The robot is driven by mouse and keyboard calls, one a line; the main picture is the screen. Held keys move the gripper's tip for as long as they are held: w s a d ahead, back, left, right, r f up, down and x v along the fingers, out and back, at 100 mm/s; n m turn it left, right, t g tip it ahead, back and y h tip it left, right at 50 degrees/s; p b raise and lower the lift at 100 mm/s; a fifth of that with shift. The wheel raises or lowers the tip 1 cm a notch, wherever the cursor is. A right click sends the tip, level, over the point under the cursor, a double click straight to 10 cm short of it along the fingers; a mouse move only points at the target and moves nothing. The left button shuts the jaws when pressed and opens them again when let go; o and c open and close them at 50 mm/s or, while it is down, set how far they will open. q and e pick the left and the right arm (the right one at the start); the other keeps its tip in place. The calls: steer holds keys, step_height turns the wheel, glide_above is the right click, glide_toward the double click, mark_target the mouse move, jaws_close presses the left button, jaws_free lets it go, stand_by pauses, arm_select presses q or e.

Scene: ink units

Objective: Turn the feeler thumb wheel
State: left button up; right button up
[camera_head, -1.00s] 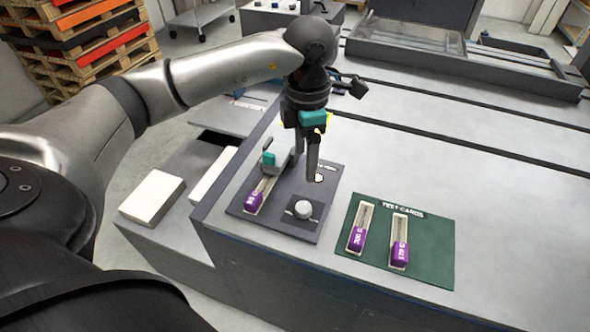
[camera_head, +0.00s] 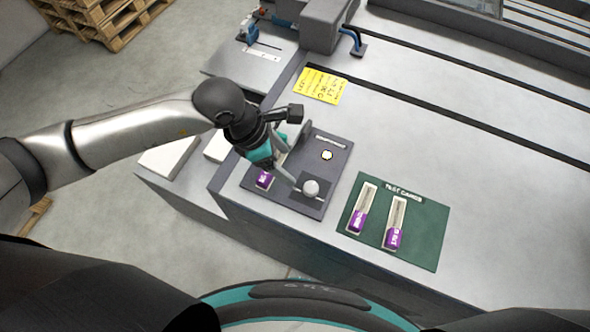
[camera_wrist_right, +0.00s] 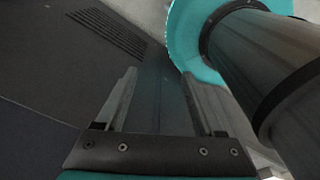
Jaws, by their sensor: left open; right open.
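A round pale knob (camera_head: 311,187), which looks like the thumb wheel, sits on a dark square near the front of the grey panel (camera_head: 338,165). My left gripper (camera_head: 292,170) is open over the panel, up and left of the knob. One finger reaches down close to the knob's left side; I cannot tell if it touches. The gripper hides the panel's left part, where a purple-ended card (camera_head: 264,180) shows. My right gripper (camera_wrist_right: 158,90) is open and empty in the right wrist view, away from the panel.
A green test-card mat (camera_head: 428,222) with two purple-ended cards lies right of the panel. A small round white button (camera_head: 327,155) is on the panel behind the knob. A yellow note (camera_head: 320,85) lies behind. The grey worktop (camera_head: 470,150) is clear to the right.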

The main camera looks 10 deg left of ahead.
mark_target(311, 187)
arm_select(q)
steer(key=b+x, duration=0.1)
steer(key=x, duration=1.4)
steer(key=shift+s+f+b, duration=0.1)
steer(key=shift+b, duration=0.25)
arm_select(e)
steer(key=shift+s+f, duration=0.25)
steer(key=shift+f, duration=0.2)
steer(key=shift+s+f, duration=0.2)
steer(key=shift+f, duration=0.25)
arm_select(q)
jaws_close()
